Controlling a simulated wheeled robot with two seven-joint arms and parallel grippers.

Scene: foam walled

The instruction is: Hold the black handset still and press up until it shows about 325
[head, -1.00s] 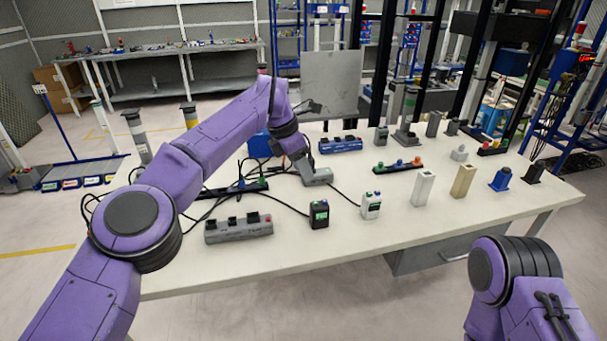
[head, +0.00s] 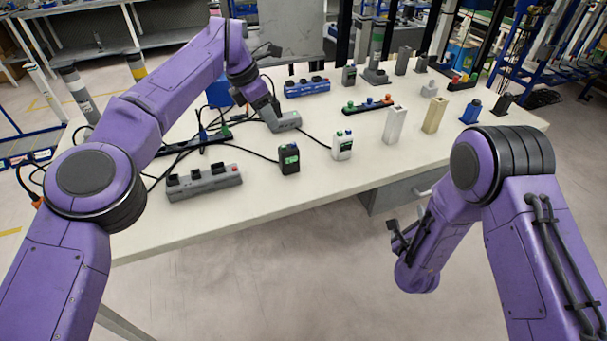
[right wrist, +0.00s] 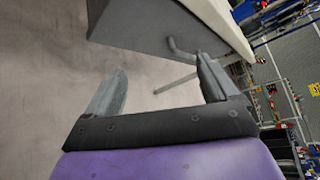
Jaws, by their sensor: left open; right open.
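The black handset (head: 289,159) stands upright on the near part of the table, with a small green-lit display too small to read. A cable runs to it from the left. My right gripper (head: 408,232) is open and empty in front of the table's near side, to the right of the handset and lower in the picture. Its two spread fingers also show in the right wrist view (right wrist: 160,90), with nothing between them.
A white handset (head: 342,145) stands right of the black one. A grey socket block (head: 204,182) lies to its left. A grey box (head: 283,121) lies behind it, by my left wrist. A drawer unit (head: 395,194) hangs under the table. The table's near edge is clear.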

